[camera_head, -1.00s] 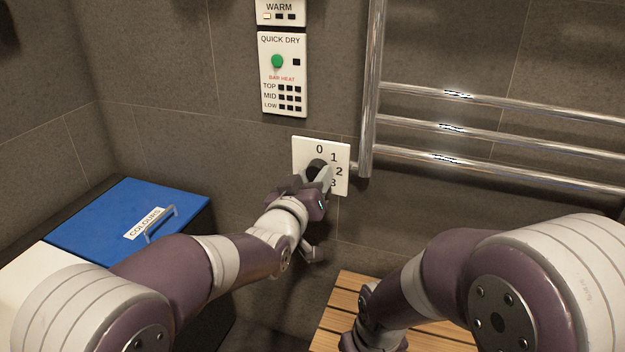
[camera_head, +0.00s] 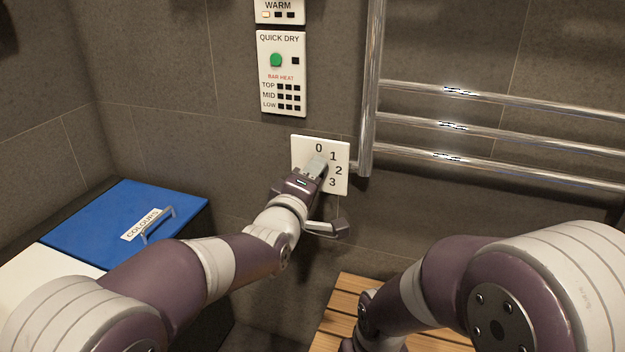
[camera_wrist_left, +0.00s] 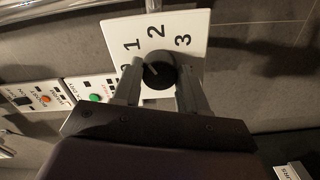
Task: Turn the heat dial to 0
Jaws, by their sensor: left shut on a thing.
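The heat dial (camera_wrist_left: 158,74) is a round black knob on a white wall plate (camera_head: 339,170) marked 0, 1, 2 and 3. In the head view my left gripper (camera_head: 317,167) is at the plate and its fingers hide the dial. In the left wrist view the left gripper (camera_wrist_left: 160,88) has one finger on each side of the dial and is shut on it. The 0 is partly hidden there behind a finger. I cannot tell surely which number the dial's mark faces. My right arm shows in the head view, but its gripper is not clearly visible.
A control panel (camera_head: 283,94) with a green button is above the plate. A chrome towel rail (camera_head: 369,100) stands close to the plate's right edge. A blue-lidded bin (camera_head: 105,222) is at the left. A slatted wooden bench (camera_head: 345,300) is below.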

